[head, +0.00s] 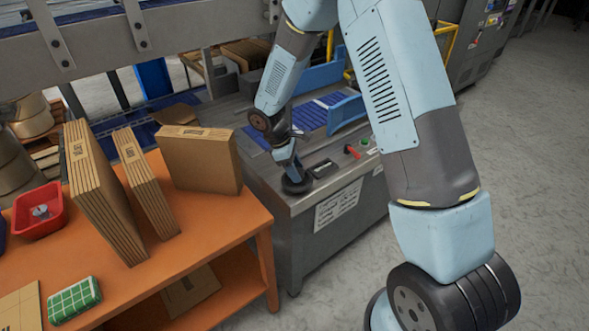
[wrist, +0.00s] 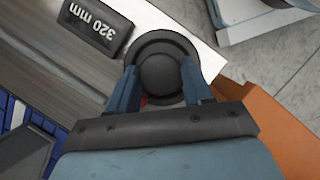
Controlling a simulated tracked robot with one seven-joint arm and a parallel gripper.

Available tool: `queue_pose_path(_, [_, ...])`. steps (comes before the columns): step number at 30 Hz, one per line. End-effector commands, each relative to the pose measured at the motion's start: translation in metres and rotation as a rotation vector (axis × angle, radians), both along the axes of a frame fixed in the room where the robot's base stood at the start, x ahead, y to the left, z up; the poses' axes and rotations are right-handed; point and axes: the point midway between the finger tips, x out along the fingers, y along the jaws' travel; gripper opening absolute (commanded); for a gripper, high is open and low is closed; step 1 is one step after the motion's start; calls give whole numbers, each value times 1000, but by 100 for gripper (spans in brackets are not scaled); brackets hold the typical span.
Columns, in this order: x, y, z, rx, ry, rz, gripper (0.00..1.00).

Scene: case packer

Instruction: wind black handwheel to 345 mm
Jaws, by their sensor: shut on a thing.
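The black handwheel (head: 296,184) sits at the near left corner of the grey machine top. In the wrist view the black handwheel (wrist: 160,74) is seen from above, between my two fingers. My gripper (wrist: 162,88) is shut on it, one blue finger on each side; in the head view my gripper (head: 289,168) reaches down onto the wheel. The readout (wrist: 96,29) beside it shows 320 mm, upside down in the wrist view. The readout also appears in the head view (head: 323,168), too small to read there.
A red-handled lever (head: 352,151) and a green button (head: 366,142) are on the machine top to the right. An orange table (head: 215,217) with upright cardboard stacks (head: 100,190) stands close on the left. Blue rollers (head: 312,118) lie behind the wheel.

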Motion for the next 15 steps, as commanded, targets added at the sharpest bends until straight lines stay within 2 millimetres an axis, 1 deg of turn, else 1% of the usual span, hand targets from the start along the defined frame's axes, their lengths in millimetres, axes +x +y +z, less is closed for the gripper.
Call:
queue_pose_path(1, [-4, 1, -1, -2, 7, 47, 20])
queue_pose_path(15, [-7, 1, -1, 1, 7, 489, 20])
